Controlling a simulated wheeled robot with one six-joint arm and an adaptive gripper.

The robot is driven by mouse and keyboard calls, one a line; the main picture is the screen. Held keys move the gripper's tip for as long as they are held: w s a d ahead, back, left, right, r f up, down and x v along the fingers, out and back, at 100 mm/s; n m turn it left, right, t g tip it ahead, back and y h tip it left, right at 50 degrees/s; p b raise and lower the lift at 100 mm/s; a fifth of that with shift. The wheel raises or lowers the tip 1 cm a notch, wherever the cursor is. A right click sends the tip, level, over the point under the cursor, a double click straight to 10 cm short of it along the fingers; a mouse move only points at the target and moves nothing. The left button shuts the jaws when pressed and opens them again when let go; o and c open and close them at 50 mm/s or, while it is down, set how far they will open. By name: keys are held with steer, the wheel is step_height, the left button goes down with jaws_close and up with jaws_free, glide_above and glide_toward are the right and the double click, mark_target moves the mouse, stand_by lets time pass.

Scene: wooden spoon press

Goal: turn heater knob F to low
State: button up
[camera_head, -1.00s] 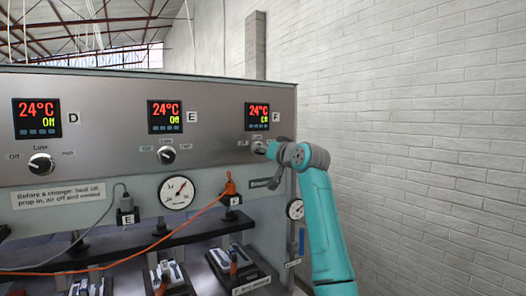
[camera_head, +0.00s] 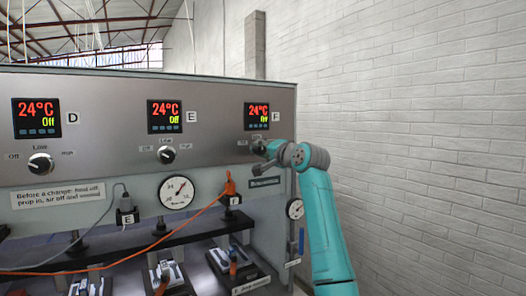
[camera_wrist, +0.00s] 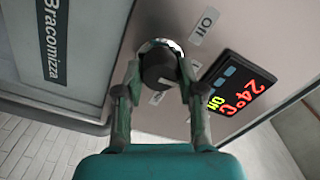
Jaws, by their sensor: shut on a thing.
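Heater knob F is dark with a silvery ring, set in the grey panel below display F (camera_head: 257,115). In the wrist view knob F (camera_wrist: 158,68) sits between the two fingers. My gripper (camera_wrist: 160,78) is shut on it, one finger on each side. In the head view my gripper (camera_head: 260,148) covers most of knob F, so its pointer cannot be read. An Off label (camera_wrist: 203,25) is near the knob.
Knob E (camera_head: 167,155) and knob D (camera_head: 40,163) are on the same panel to the left. An orange cable with its plug (camera_head: 229,187) and a round gauge (camera_head: 177,192) are below. A brick wall (camera_head: 410,120) is on the right.

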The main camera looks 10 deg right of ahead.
stand_by(0.3)
steer(key=o, duration=1.1)
steer(key=shift+o, duration=0.2)
steer(key=v, duration=1.2)
